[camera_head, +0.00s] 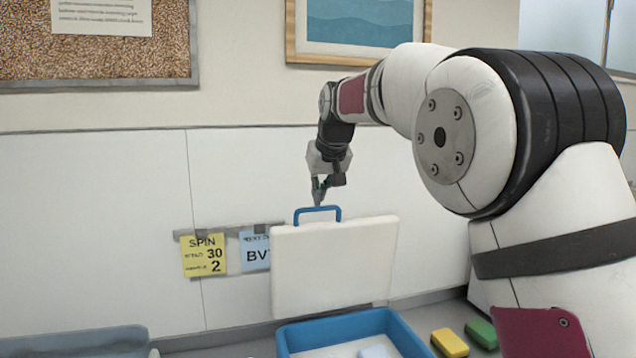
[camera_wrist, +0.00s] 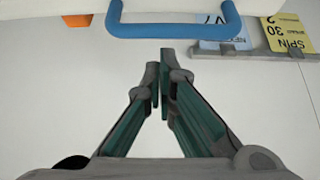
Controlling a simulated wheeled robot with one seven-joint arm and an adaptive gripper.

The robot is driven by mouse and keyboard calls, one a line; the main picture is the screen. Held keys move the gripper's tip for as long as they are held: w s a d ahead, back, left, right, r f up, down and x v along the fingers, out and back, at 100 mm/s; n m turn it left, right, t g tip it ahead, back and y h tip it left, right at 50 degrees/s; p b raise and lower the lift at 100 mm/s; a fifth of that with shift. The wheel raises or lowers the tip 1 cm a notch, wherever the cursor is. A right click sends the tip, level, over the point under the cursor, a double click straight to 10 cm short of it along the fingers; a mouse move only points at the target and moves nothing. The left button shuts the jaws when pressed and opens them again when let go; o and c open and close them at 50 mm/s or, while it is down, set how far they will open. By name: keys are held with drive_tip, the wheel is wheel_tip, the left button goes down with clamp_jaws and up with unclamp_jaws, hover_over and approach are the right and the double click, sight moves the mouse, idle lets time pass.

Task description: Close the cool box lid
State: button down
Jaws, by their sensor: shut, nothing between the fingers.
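The cool box (camera_head: 405,338) is blue and stands at the bottom of the head view, with its white lid (camera_head: 335,268) raised upright at its back. A blue handle (camera_head: 317,211) sits on the lid's top edge. The handle also shows at the top of the wrist view (camera_wrist: 172,31). My gripper (camera_head: 318,203) is just above the handle in the head view, pointing down. In the wrist view its fingertips (camera_wrist: 160,56) are together and empty, a little short of the handle. I cannot tell whether they touch it.
Yellow (camera_head: 450,343) and green (camera_head: 481,334) blocks lie on the counter right of the box. A grey-blue tray (camera_head: 75,343) is at the lower left. A yellow note (camera_head: 204,256) and a blue note (camera_head: 255,251) hang on a wall rail behind the lid.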

drive_tip(key=shift+s+d, duration=0.1)
drive_tip(key=shift+s, duration=0.3)
